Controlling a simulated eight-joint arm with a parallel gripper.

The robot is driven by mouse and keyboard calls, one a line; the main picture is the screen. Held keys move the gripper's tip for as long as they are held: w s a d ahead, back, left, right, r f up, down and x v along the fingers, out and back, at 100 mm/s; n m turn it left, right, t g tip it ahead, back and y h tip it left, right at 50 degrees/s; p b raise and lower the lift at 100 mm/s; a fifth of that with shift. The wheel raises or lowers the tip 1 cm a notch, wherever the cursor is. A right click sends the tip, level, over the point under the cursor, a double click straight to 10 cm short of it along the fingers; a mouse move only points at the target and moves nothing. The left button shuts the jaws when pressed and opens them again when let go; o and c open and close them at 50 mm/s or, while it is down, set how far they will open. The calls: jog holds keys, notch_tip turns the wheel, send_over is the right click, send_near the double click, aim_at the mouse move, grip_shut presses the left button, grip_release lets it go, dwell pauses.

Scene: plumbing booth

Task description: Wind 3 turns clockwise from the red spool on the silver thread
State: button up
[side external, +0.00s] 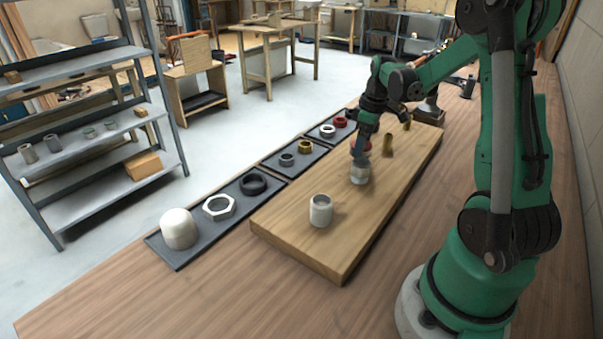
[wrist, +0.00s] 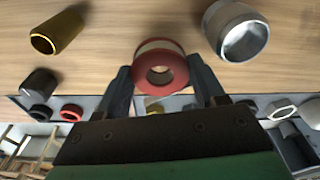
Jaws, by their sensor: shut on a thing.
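My gripper (wrist: 159,66) is shut on the red spool (wrist: 160,57), one finger at each side of it in the wrist view. The spool has red flanges, a pale wound middle and a round hole. In the side external view the gripper (side external: 362,149) hides most of the spool, with only some red showing. A silver threaded fitting (side external: 360,174) stands upright on the board close to the gripper. A silver fitting also shows right of the spool in the wrist view (wrist: 241,36), apart from it. Its thread detail is too small to make out.
Another silver-grey fitting (side external: 321,211) stands nearer on the wooden board (side external: 300,244). A brass fitting (side external: 387,146) stands beyond the gripper. Dark trays (side external: 184,248) along the board's left hold a white cap (side external: 178,229), a hex nut (side external: 219,208) and rings. The board's front end is clear.

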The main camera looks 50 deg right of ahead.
jog(key=s, duration=0.3)
jog(key=shift+s+d, duration=0.1)
jog(key=shift+d, duration=0.3)
notch_tip(320, 180, up, 7)
jog(key=s, duration=0.1)
jog(key=shift+a, duration=0.1)
